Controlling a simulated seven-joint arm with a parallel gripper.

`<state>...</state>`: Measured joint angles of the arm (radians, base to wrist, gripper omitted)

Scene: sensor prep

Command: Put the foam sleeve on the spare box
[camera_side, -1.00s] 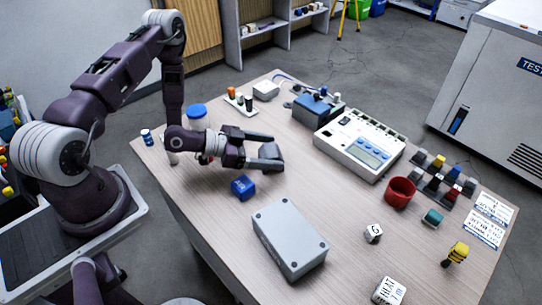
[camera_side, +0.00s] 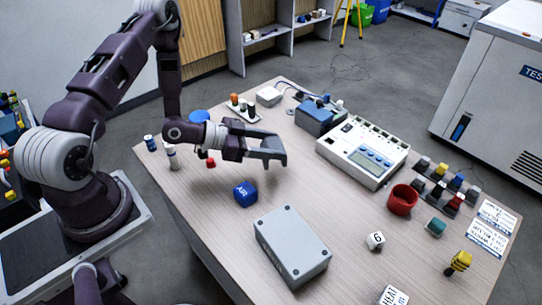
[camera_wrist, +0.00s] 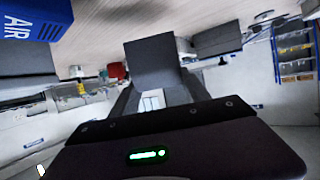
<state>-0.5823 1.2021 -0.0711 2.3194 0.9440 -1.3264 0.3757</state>
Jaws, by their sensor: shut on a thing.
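My gripper (camera_side: 270,149) is above the table's left part, behind the blue AIR cube. It is shut on a dark grey piece, which I take as the foam sleeve; it shows in the wrist view (camera_wrist: 153,62) as a dark block between the fingers. In the side view it blends with the dark fingers, so its outline is unclear. The light grey lidded box (camera_side: 292,245), which I take as the spare box, lies flat at the front middle of the table. Its top is bare. My gripper is apart from it, up and to the left in the picture.
The blue AIR cube (camera_side: 245,191) stands between gripper and grey box; it also shows in the wrist view (camera_wrist: 30,22). A tester (camera_side: 362,152), red cup (camera_side: 403,199) and white cube (camera_side: 375,240) lie to the right. Small bottles (camera_side: 171,157) stand at left.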

